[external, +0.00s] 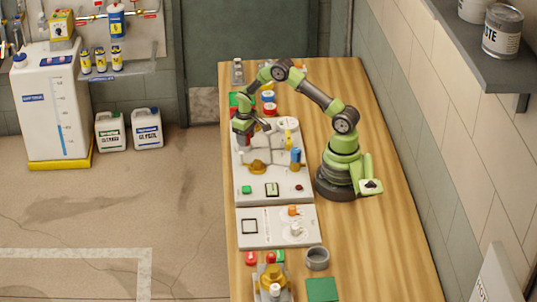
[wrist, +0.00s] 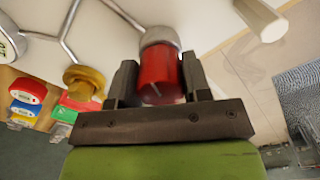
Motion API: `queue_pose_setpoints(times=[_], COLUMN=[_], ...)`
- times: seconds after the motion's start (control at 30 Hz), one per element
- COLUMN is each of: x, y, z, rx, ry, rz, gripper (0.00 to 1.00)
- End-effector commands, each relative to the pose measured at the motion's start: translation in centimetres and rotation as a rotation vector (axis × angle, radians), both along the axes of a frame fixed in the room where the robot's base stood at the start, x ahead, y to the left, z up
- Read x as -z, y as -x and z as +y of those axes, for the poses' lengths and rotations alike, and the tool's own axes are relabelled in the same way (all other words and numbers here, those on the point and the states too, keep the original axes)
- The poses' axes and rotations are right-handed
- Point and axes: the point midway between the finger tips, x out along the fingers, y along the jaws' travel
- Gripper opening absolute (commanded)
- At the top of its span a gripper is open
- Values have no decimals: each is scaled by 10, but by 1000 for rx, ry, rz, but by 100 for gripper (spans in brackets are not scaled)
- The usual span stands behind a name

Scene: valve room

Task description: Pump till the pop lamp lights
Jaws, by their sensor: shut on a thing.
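My gripper (wrist: 158,88) is shut on a red cylindrical grip (wrist: 158,72) with a grey metal end, seen between the two dark fingers in the wrist view. A small dark red dome (external: 299,188), perhaps the pop lamp, is at the panel's front right and looks unlit. A green button (external: 247,189) and a small framed gauge or display (external: 271,189) are along the same edge.
A brass knob (external: 257,167) and a blue valve part (external: 296,158) stand up from the panel. A second light panel (external: 262,229) lies in front. Red and blue lidded items (external: 268,97) stand behind. The table's right side (external: 385,230) is clear.

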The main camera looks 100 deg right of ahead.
Motion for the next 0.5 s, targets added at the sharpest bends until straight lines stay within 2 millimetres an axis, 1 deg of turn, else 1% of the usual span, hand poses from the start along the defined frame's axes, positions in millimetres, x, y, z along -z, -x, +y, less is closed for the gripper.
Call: queue_pose_setpoints(times=[0.1, 0.13, 0.17, 0.2, 0.23, 0.5], x=[0, -1, -1, 0, 0, -1], y=[0, 0, 0, 0, 0, 0], z=[0, 0, 0, 0, 0, 0], rx=[-1, -2, -2, -2, -2, -3], ry=[0, 0, 0, 0, 0, 1], rz=[0, 0, 0, 0, 0, -1], gripper=[20, 51, 58, 67, 70, 70])
